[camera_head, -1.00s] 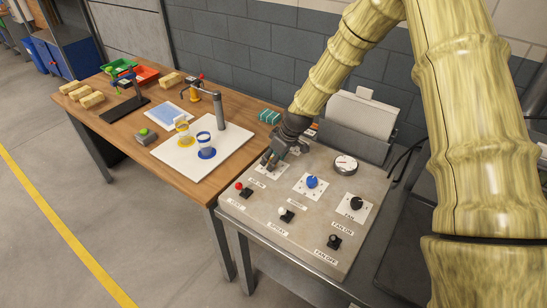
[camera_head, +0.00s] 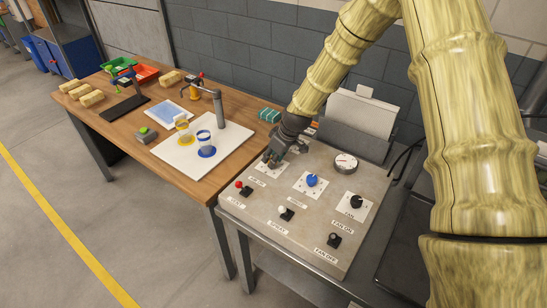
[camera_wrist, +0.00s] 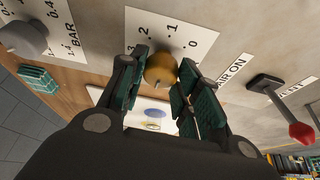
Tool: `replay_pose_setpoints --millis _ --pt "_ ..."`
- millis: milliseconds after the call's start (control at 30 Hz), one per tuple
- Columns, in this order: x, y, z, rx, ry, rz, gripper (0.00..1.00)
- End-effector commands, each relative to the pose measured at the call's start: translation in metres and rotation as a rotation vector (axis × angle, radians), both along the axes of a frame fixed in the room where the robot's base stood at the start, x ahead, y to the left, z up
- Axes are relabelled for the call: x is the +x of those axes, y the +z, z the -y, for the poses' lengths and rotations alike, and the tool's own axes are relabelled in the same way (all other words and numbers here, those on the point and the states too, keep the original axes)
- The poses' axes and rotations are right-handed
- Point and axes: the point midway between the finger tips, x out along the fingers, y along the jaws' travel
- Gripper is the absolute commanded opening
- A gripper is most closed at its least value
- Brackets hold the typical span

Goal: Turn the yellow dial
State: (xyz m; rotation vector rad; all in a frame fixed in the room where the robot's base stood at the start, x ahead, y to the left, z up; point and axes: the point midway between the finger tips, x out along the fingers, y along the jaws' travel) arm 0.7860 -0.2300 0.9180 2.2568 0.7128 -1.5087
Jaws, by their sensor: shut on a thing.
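The yellow dial (camera_wrist: 161,68) sits on a white scale plate (camera_wrist: 200,30) marked with numbers in the wrist view. My gripper (camera_wrist: 160,82) is around it, with one green-padded finger on each side, shut on the dial. In the head view my gripper (camera_head: 271,160) is down at the back left of the grey control panel (camera_head: 325,240).
The panel also carries a blue dial (camera_head: 312,180), a black dial (camera_head: 356,201), a gauge (camera_head: 345,162), a red-tipped switch (camera_head: 243,188) and other switches. The red switch also shows near my gripper in the wrist view (camera_wrist: 300,132). A wooden table (camera_head: 190,172) with cups stands left.

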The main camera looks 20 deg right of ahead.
Motion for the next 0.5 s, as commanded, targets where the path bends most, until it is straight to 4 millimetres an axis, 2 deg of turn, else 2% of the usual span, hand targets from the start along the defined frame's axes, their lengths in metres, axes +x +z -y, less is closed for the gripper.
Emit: replay_pose_setpoints --millis 500 --pt "-0.0002 0.0004 -0.0022 -0.005 -0.382 0.003 0.09"
